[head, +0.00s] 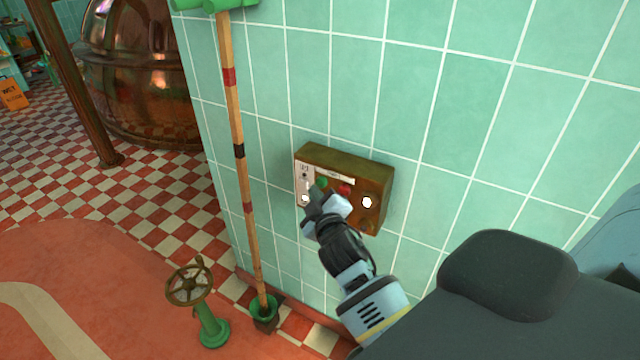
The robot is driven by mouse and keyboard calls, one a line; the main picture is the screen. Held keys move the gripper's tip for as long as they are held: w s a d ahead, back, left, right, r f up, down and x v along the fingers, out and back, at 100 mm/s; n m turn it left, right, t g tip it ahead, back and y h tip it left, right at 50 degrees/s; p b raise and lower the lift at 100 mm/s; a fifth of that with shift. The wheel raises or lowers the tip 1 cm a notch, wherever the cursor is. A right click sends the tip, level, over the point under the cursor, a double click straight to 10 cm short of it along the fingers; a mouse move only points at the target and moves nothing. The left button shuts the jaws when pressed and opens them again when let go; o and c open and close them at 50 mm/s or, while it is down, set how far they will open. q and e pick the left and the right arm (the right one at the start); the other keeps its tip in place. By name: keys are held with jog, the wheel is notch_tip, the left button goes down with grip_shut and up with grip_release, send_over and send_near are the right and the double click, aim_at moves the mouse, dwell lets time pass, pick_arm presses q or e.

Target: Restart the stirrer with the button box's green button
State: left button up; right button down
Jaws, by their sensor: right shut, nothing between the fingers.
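The button box (345,155) is a brown, worn box on the green tiled wall. Its face carries a green button (321,183), a red button (345,189), a white light or button (367,202) at the right and a pale label strip at the left. My right gripper (313,195) is shut and empty, with its tips in front of the box's face, just below the green button. I cannot tell whether the tips touch the box. The gripper hides the lower middle of the face. My left gripper is out of view. The stirrer cannot be made out.
A handwheel (190,283) on a green post stands at the lower left. A copper kettle (140,75) and an orange sign (12,95) are farther back.

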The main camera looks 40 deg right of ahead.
jog(key=shift+a, duration=0.25)
jog(key=a, duration=0.1)
jog(key=s+a, duration=0.1)
jog(key=a, duration=0.1)
jog(key=s+a, duration=0.1)
jog(key=shift+a, duration=0.25)
